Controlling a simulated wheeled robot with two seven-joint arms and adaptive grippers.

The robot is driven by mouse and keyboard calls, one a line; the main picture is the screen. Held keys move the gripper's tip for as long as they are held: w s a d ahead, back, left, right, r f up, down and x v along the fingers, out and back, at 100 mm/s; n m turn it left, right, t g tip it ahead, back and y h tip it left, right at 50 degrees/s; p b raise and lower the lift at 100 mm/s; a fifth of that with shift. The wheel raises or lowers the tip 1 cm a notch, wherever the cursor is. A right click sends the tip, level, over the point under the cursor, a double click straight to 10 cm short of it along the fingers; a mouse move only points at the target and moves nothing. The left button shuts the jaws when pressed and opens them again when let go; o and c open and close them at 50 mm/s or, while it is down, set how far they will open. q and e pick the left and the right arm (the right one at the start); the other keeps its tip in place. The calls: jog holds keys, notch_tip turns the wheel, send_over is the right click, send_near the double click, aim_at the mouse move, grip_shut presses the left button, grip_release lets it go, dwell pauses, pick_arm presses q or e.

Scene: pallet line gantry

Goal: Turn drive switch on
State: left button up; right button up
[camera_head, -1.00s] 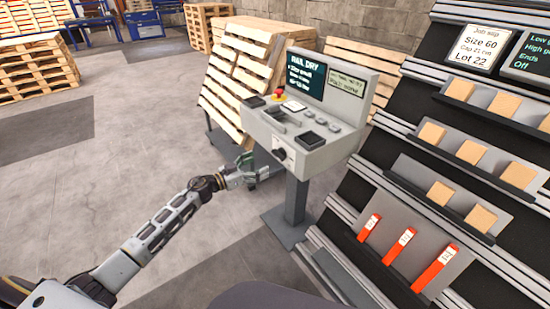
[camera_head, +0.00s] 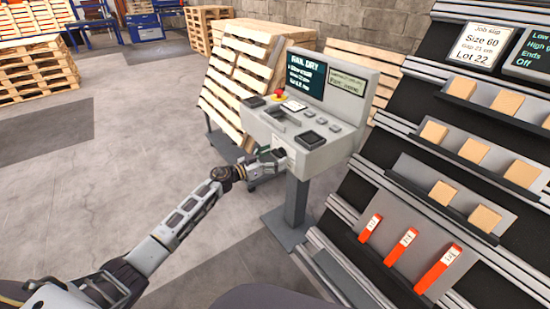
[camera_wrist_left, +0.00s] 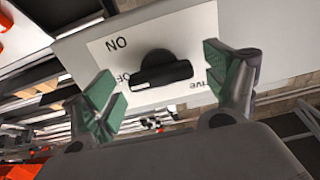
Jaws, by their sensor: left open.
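The drive switch (camera_wrist_left: 160,72) is a black rotary knob on a white label plate (camera_wrist_left: 205,38) in the left wrist view. The plate reads ON at its upper left, with parts of OFF and DRIVE below, upside down. My left gripper (camera_wrist_left: 168,90) is open, its green-padded fingers on either side of the knob and apart from it. In the head view my left gripper (camera_head: 268,158) is at the front face of the grey control console (camera_head: 312,155) and covers the knob. My right gripper is not in view.
The console carries a screen (camera_head: 306,75), a red emergency button (camera_head: 278,95) and several dark buttons on top. To the right is a sloped rack (camera_head: 400,190) with wooden blocks and orange tags. Pallets (camera_head: 240,80) stand behind the console.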

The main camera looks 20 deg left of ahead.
pick_arm(q)
jog(key=shift+w+d, duration=0.1)
jog(key=shift+w, duration=0.05)
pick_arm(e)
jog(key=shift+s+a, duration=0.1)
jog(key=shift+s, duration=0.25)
pick_arm(q)
jog(key=c, duration=1)
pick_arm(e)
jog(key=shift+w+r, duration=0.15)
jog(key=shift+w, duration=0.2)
